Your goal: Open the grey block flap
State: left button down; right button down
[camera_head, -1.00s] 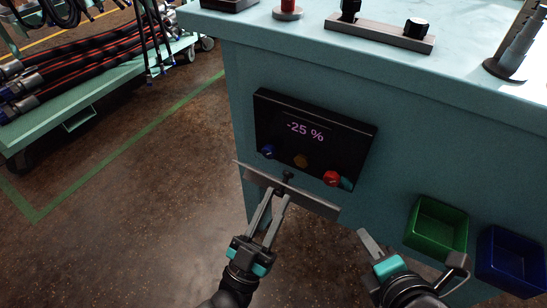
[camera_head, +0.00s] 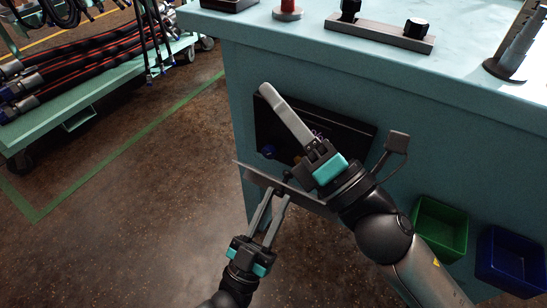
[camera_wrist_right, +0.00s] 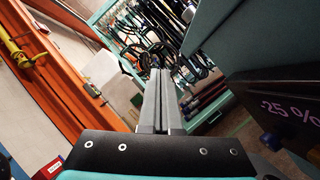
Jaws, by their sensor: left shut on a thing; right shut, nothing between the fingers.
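The grey block flap (camera_head: 257,177) is a flat plate jutting out along the lower edge of a black display panel (camera_head: 357,133) on the teal cabinet front. It is swung down, so the panel face is uncovered. My left gripper (camera_head: 279,193) is shut on the flap near its small dark knob (camera_head: 288,175). My right gripper (camera_head: 266,88) is shut and empty, in front of the panel's upper left corner.
A green bin (camera_head: 440,228) and a blue bin (camera_head: 512,260) hang on the cabinet's lower right. The cabinet top (camera_head: 300,40) holds a grey rail (camera_head: 380,34) and fittings. A hose cart (camera_head: 90,95) stands at the left; floor between is clear.

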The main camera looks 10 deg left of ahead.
jog(key=s+a+r+n+g, duration=0.3)
jog(key=a+r+n+g, duration=0.4)
jog(key=g, duration=0.4)
jog(key=s+a+r+n+g, duration=0.2)
jog(key=a+r+n+g, duration=0.3)
jog(key=r+n+g, duration=0.4)
jog(key=n+t+h, duration=0.5)
jog(key=n+h, duration=1.1)
jog(key=h, duration=0.2)
send_near(272, 177)
jog(key=f, duration=0.2)
jog(key=s+f, duration=0.1)
jog(key=f, duration=0.2)
jog(key=shift+s+f, duration=0.2)
